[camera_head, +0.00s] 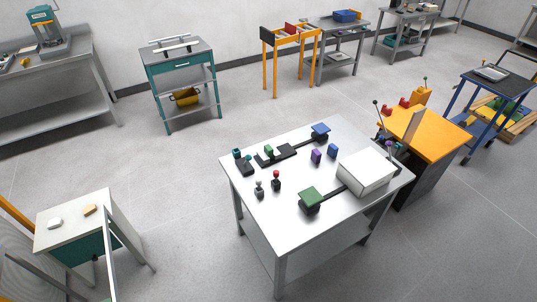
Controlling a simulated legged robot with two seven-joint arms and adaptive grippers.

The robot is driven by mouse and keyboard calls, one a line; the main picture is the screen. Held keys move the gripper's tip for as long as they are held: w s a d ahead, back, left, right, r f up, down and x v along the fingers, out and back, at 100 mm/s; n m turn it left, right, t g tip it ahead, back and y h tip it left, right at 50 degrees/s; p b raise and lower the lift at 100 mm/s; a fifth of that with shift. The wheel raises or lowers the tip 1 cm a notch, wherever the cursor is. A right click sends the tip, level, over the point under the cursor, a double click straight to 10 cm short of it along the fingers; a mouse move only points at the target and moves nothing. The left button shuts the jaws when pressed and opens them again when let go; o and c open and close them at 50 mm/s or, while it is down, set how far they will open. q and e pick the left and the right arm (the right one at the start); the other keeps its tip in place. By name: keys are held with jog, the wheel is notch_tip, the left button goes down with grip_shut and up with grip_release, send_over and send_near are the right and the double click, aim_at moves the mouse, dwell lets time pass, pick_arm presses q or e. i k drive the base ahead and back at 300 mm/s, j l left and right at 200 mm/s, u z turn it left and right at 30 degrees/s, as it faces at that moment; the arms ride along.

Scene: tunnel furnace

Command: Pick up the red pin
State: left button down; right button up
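A small pin-like piece with a red top and dark lower part (276,179) stands upright on the light grey metal table (240,171) in the middle of the view. It is near the table's front left part. A similar piece with a grey top (259,188) stands just to its left, apart from it. Neither of my grippers is in view, and nothing is seen touching the red piece.
A green block on a dark base (310,198), a white box (366,174), purple (316,156) and blue (332,150) blocks, and dark fixtures (276,155) share the table. An orange-topped bench (437,139) adjoins at right. Open floor lies left of the table.

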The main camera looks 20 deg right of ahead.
aim_at(276, 173)
jog(key=i+z, duration=0.45)
jog(key=i+j+z, duration=0.15)
jog(key=z, duration=0.25)
jog(key=i+j+z, duration=0.25)
jog(key=i+z, duration=0.2)
